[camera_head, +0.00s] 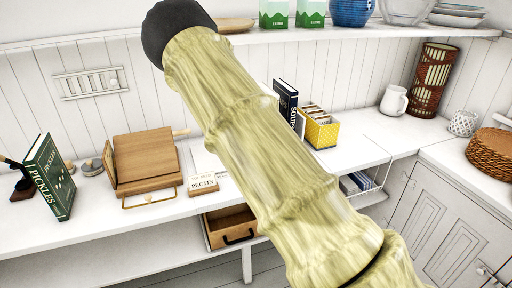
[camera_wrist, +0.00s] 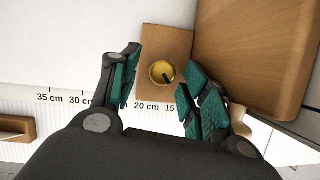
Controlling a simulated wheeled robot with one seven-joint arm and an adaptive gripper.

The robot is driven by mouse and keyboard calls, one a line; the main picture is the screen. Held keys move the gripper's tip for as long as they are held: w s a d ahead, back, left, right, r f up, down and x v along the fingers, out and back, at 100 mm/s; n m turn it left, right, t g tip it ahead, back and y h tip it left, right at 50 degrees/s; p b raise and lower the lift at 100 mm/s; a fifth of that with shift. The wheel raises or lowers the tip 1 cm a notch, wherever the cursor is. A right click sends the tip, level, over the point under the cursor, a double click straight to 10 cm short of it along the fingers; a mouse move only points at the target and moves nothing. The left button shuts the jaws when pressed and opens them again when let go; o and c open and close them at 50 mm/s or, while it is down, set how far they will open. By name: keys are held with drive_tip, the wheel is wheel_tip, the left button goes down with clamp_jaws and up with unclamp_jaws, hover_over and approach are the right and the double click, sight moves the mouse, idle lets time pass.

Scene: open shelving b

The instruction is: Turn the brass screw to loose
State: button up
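In the wrist view a round brass screw (camera_wrist: 158,68) with a dark mark running toward its lower right edge sits on a small wooden block (camera_wrist: 181,42). My gripper (camera_wrist: 159,73) is open, with its teal-padded fingers on either side of the screw. Gaps show between both fingers and the brass, so it holds nothing. I cannot tell how far above the screw the fingertips are. In the head view my arm crosses the middle of the picture, and I cannot make out the gripper or the screw there.
A larger wooden piece (camera_wrist: 258,45) stands right of the block. A centimetre scale (camera_wrist: 80,99) runs left. In the head view a wooden stand (camera_head: 145,163), a green book (camera_head: 51,176) and a Pectin box (camera_head: 203,184) stand on the counter, with an open drawer (camera_head: 231,224) below.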

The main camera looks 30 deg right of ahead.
drive_tip(key=shift+m, duration=0.3)
drive_tip(key=shift+w+a+m+g+h+p, duration=0.1)
drive_tip(key=shift+m+g+h+p, duration=0.35)
drive_tip(key=shift+m+p, duration=0.85)
drive_tip(key=shift+w+a+m+g+h, duration=0.1)
drive_tip(key=shift+m+g+h, duration=0.45)
drive_tip(key=shift+m, duration=1.45)
drive_tip(key=shift+w+m+g, duration=0.15)
drive_tip(key=shift+m+g, duration=0.35)
drive_tip(key=shift+m, duration=1.2)
drive_tip(key=shift+w+a+m+g+h+b, duration=0.1)
drive_tip(key=shift+m+g+h+b, duration=0.35)
drive_tip(key=shift+m, duration=0.65)
drive_tip(key=shift+m+g+b, duration=0.25)
drive_tip(key=shift+m+b, duration=0.2)
drive_tip(key=shift+m, duration=0.15)
